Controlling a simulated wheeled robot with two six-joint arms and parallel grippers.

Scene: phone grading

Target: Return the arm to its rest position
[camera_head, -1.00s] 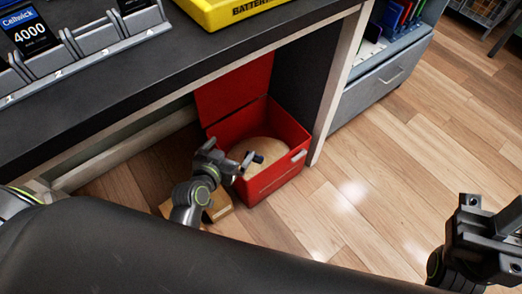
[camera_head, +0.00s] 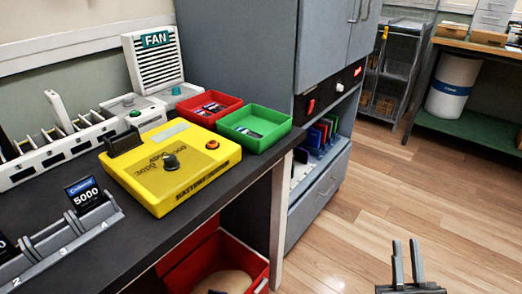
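My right gripper (camera_head: 406,244) shows at the bottom right, over the wooden floor. Its two fingers point up with a clear gap between them, and nothing is held. My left gripper is not in view. The open red bin (camera_head: 203,262) stands on the floor under the counter at the bottom, with a tan round surface inside. A small dark piece shows at the bottom edge of the bin; I cannot tell what it is.
The dark counter (camera_head: 160,238) holds a yellow battery box (camera_head: 140,182), a red tray (camera_head: 232,101), a green tray (camera_head: 285,119), a fan unit (camera_head: 150,65) and a grey stand with a 5000 card (camera_head: 84,192). A grey cabinet (camera_head: 245,60) stands behind. Floor at right is clear.

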